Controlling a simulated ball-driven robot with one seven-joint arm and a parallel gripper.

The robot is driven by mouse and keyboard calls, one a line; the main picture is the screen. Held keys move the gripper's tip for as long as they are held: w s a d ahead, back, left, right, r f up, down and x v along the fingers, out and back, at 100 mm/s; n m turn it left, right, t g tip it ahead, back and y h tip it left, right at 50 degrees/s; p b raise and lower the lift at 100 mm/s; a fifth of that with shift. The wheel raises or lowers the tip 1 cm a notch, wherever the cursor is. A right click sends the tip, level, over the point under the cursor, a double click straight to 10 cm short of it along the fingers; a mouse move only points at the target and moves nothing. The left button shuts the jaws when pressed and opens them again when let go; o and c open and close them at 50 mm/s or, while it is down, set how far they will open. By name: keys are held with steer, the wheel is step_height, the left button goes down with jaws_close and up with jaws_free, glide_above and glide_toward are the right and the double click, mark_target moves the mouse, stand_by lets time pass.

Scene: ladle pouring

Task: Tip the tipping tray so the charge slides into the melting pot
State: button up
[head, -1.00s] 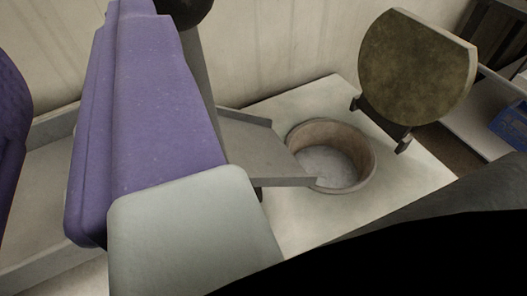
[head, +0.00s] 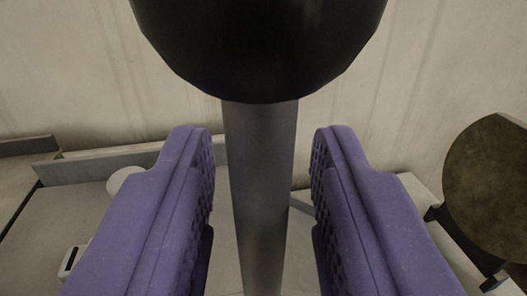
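My gripper (head: 263,185) fills the lower picture with its two purple fingers apart. A grey upright post (head: 258,190) topped by a large black ball knob (head: 260,40) stands between the fingers. A narrow gap shows on each side of the post, so the gripper is not closed on it. The grey tipping tray (head: 105,215) lies behind and below, partly hidden by the left finger. Its raised rim (head: 85,167) runs along the back. A pale round piece (head: 125,180) shows on or near it; I cannot tell whether it is the charge. The melting pot is hidden.
A round, dark, mottled plate (head: 492,185) stands tilted at the right on dark supports. A small pale block with a dark slot (head: 72,262) is at the lower left. A pale wall (head: 80,70) closes off the back.

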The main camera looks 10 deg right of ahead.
jaws_close()
